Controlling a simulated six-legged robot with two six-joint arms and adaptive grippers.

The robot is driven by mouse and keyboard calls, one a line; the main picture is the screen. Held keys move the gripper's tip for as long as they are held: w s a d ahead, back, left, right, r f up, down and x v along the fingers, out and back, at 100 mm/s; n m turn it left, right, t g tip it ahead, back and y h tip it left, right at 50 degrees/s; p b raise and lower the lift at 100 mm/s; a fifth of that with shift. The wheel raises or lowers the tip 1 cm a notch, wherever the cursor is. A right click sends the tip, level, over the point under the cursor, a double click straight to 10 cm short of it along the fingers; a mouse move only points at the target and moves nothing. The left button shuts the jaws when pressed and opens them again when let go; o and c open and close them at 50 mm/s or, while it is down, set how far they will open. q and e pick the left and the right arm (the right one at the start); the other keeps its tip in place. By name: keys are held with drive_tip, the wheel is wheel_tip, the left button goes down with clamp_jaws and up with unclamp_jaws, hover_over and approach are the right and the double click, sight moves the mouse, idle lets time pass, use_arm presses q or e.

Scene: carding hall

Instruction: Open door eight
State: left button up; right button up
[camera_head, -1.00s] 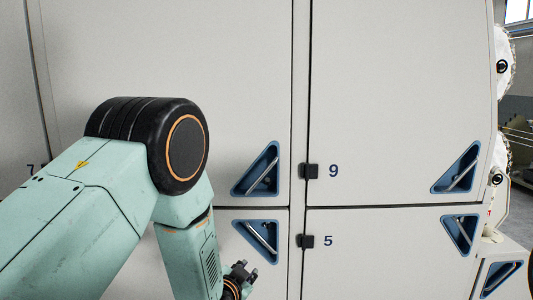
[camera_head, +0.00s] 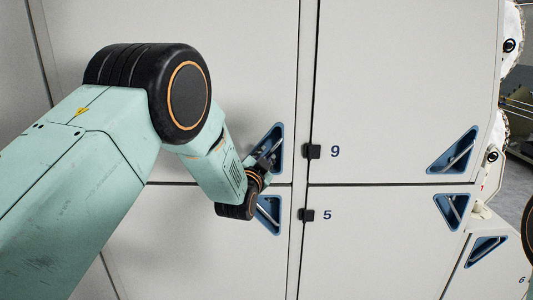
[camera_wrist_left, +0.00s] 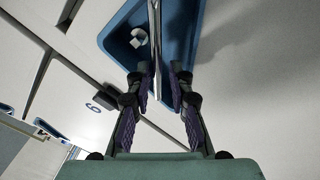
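The number eight shows on no door in view. The upper middle door (camera_head: 220,30), left of door nine, has its label side covered by my arm. Its blue triangular recess with a metal handle bar (camera_wrist_left: 155,45) is at its lower right corner. My left gripper (camera_head: 266,158) is at this recess in the head view. In the left wrist view its two dark fingers (camera_wrist_left: 161,88) stand apart, one on each side of the bar, with gaps visible. The tips reach the recess; contact with the bar cannot be told. My right gripper is out of view.
Door nine (camera_head: 400,80) is right of the gripper, with door five (camera_head: 375,250) below it. Dark latch blocks (camera_head: 312,152) stick out beside their numbers. Another recessed handle (camera_head: 268,214) is just below my gripper. All doors look closed.

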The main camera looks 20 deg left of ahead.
use_arm(q)
drive_tip(key=shift+w+d+f, duration=0.1)
drive_tip(key=shift+w+d, duration=0.15)
drive_tip(key=shift+w, duration=0.7)
drive_tip(key=shift+w+f, duration=0.1)
drive_tip(key=shift+w, duration=0.25)
drive_tip(key=shift+s+a, duration=0.2)
drive_tip(key=shift+a, duration=0.05)
drive_tip(key=shift+w+d, duration=0.1)
drive_tip(key=shift+d, duration=0.1)
clamp_jaws()
drive_tip(key=shift+a, duration=0.1)
